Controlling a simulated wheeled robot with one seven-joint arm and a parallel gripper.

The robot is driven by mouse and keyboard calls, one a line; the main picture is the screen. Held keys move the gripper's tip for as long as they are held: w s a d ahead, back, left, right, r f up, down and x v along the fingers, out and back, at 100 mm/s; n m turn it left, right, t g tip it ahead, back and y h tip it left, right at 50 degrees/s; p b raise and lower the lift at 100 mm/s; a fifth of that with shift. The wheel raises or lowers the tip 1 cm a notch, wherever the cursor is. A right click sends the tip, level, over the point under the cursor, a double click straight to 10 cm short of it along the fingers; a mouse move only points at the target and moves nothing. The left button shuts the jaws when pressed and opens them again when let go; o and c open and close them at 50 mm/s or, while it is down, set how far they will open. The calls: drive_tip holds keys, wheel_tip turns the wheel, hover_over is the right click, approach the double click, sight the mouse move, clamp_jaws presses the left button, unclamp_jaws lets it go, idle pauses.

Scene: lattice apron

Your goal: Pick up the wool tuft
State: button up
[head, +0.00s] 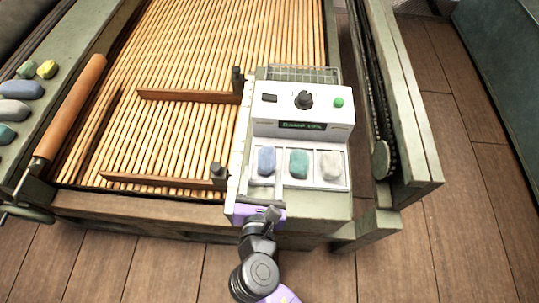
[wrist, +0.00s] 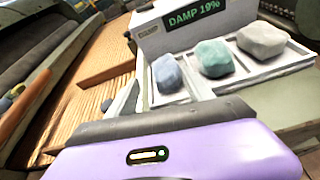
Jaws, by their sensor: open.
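Three wool tufts lie in separate compartments of a white tray on the machine's front: a blue tuft (head: 266,161) at left, a green tuft (head: 299,163) in the middle and a pale grey tuft (head: 331,165) at right. The wrist view also shows the blue tuft (wrist: 167,74), the green tuft (wrist: 218,58) and the grey tuft (wrist: 261,40). My gripper (head: 260,208) is open and empty at the tray's front edge, just below the blue tuft and apart from it. Its purple body fills the bottom of the wrist view; its fingertips are hard to make out.
A white control box (head: 303,115) reading damp 19% stands behind the tray. Wooden slats (head: 180,120) with brown bars lie left. Several more tufts (head: 22,89) rest at far left beside an orange roller (head: 72,105). A green frame rail (head: 410,120) stands right.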

sight(266, 165)
drive_tip(key=shift+d+f+n, duration=0.1)
drive_tip(key=shift+d+n, duration=0.45)
drive_tip(key=shift+n, duration=0.05)
drive_tip(key=shift+w, duration=0.15)
drive_tip(key=b+x, duration=0.1)
drive_tip(key=x, duration=0.6)
drive_tip(key=shift+w+a+f, duration=0.1)
drive_tip(key=shift+w+f, duration=0.05)
drive_tip(key=shift+f, duration=0.1)
drive_tip(key=c, duration=1.1)
